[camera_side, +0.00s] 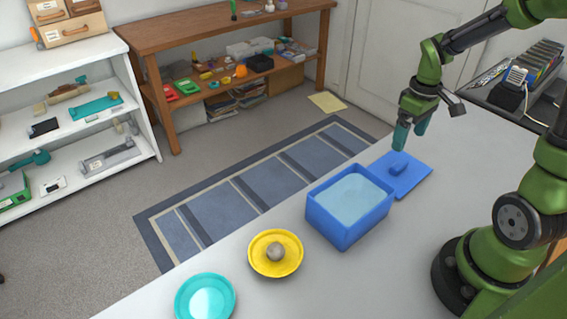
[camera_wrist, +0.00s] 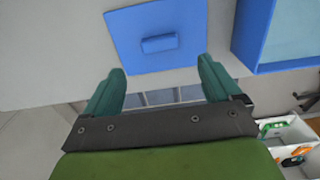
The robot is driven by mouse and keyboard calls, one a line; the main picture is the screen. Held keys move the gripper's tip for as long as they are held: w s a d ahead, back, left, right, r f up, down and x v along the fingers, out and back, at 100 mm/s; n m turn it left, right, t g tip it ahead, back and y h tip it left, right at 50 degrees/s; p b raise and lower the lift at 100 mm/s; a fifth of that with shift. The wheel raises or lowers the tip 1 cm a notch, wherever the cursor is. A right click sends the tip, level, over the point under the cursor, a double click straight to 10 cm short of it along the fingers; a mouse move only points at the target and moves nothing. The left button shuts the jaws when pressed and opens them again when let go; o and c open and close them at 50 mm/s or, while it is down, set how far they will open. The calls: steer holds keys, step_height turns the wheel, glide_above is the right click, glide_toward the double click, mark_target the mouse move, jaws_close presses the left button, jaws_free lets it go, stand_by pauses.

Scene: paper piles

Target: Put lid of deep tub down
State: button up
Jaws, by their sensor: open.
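The blue lid (camera_side: 403,177) lies flat on the table to the right of the deep tub, with its handle facing up. In the wrist view the lid (camera_wrist: 130,20) shows ahead of the fingertips. The deep blue tub (camera_side: 340,231) stands uncovered, with a pale blue inside; part of it shows at the upper right of the wrist view (camera_wrist: 246,35). My gripper (camera_side: 411,135) is open and empty above the lid, apart from its handle. Its teal fingers (camera_wrist: 160,80) are spread wide in the wrist view.
A yellow dish (camera_side: 257,265) with a grey ball-shaped piece and a turquoise dish (camera_side: 180,305) stand on the white table (camera_side: 395,275) left of the tub. Bare table lies in front of the tub. A dark tray of files (camera_side: 535,75) is at the far right.

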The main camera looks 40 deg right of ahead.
steer(key=s+a+r+m+t+y, duration=0.1)
steer(key=s+a+r+m+t, duration=0.1)
steer(key=a+r, duration=0.5)
steer(key=s+a+r+m+t+y, duration=0.1)
steer(key=a+r+t, duration=0.4)
steer(key=a, duration=0.5)
steer(key=shift+s+a+r+m, duration=0.15)
steer(key=shift+s+r+m, duration=0.35)
steer(key=shift+s+r, duration=0.6)
